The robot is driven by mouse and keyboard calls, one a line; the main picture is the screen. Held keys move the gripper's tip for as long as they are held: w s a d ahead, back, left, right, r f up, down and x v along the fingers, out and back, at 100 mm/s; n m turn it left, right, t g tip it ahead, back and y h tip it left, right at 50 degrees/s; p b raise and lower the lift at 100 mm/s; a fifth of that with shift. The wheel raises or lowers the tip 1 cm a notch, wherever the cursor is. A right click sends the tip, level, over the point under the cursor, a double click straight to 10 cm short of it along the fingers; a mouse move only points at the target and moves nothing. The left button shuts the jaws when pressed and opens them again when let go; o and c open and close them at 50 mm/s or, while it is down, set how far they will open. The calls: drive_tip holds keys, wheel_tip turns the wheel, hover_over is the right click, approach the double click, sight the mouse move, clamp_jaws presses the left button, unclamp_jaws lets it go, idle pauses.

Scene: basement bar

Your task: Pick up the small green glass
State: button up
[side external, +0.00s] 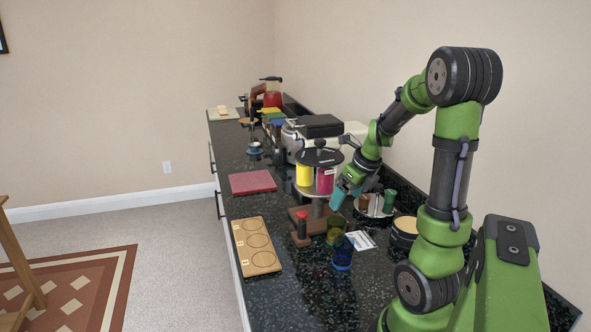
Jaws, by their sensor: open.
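A small olive-green see-through glass (337,229) stands on the dark counter, just behind a blue glass (343,254). My gripper (338,200) has teal fingers and points down and left, above and behind the green glass, apart from it in the picture. It is open, and I see nothing between its fingers, though the fingertips are small here. A darker green cylinder (389,201) stands on a round tray to the right of my gripper.
A stand with yellow and magenta canisters (325,180) rises close to my gripper's left. A wooden block with a red-topped piece (301,228), a white card (360,240) and a round tin (404,232) are nearby. A wooden board (256,245) lies at the counter's left edge.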

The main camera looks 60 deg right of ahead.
sight(339, 217)
drive_tip(key=x, duration=0.5)
drive_tip(key=s+x, duration=0.1)
drive_tip(key=x, duration=0.2)
drive_tip(key=shift+w+d+f, duration=0.1)
drive_tip(key=shift+f, duration=0.3)
drive_tip(key=shift+w+f, duration=0.15)
drive_tip(key=shift+f, duration=0.25)
clamp_jaws()
drive_tip(key=shift+r, duration=0.15)
